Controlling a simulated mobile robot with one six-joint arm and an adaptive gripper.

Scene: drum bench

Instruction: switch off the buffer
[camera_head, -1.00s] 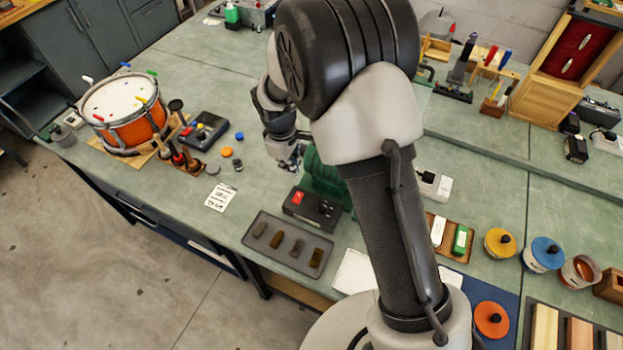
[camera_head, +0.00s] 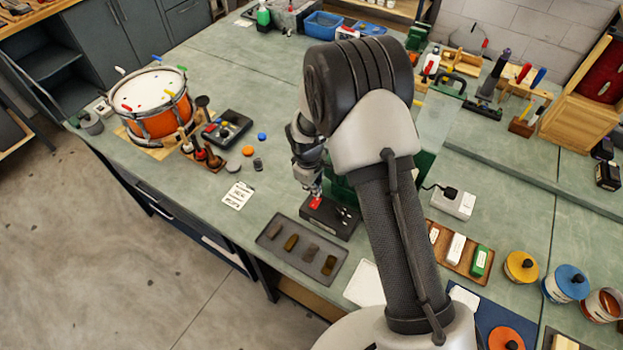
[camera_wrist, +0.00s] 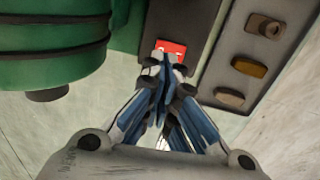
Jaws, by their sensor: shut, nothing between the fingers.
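The buffer is a green machine (camera_wrist: 55,50) with a dark control box (camera_head: 335,216) at its front; in the head view my arm hides most of its green body. A red switch (camera_head: 316,203) sits on the left end of the box. It also shows in the wrist view (camera_wrist: 171,47), partly behind my fingertips. My gripper (camera_wrist: 164,66) is shut and empty, its fingertips right at the near edge of the switch. In the head view my gripper (camera_head: 315,188) points down just over it. I cannot tell whether the tips touch it or which way the switch is set.
A grey tray (camera_head: 266,245) with several brown blocks lies in front of the box. A printed card (camera_head: 237,195) lies to the left. A white socket block (camera_head: 453,203) and a wooden tray (camera_head: 462,268) stand right of my arm. The bench between the card and drum holds small parts.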

